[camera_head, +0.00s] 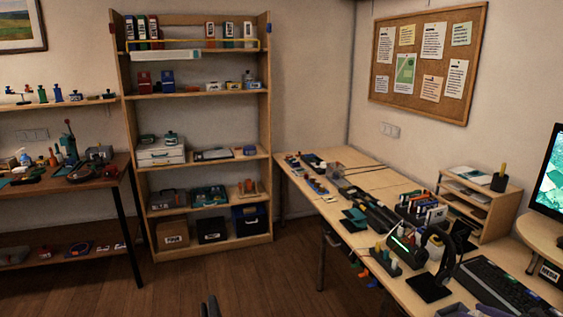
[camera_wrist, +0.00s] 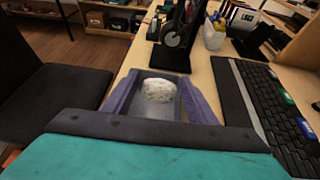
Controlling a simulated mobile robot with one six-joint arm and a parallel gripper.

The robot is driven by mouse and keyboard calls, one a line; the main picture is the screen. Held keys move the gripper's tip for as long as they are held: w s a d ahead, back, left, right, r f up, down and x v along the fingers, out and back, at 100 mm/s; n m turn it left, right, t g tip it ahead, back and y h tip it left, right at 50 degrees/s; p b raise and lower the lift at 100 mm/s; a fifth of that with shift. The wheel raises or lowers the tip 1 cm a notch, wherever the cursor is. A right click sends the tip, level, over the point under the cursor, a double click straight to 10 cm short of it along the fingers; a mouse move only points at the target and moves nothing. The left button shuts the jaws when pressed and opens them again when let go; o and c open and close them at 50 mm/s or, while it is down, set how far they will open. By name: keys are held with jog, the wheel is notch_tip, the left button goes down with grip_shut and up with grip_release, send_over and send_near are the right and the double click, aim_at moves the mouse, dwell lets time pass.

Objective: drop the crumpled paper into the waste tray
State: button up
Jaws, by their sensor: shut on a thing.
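The crumpled paper (camera_wrist: 158,90) is a small whitish lump with dark specks, in the middle of the wrist view. My gripper (camera_wrist: 161,80) is shut on it, with a purple finger on either side. A flat grey surface shows behind and below the paper, between the fingers. I cannot tell for certain whether it is the waste tray.
A headset on a dark stand (camera_head: 437,262) stands just beyond my gripper. A black keyboard (camera_wrist: 262,105) lies to the right. A dark chair (camera_wrist: 52,105) is left of the desk. Pen holders and a wooden organiser (camera_head: 485,205) crowd the desk further back.

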jog(key=o, duration=1.1)
jog(key=b+v, duration=0.2)
jog(key=v, duration=1.1)
jog(key=shift+s+r, duration=0.2)
jog(key=shift+s, duration=0.2)
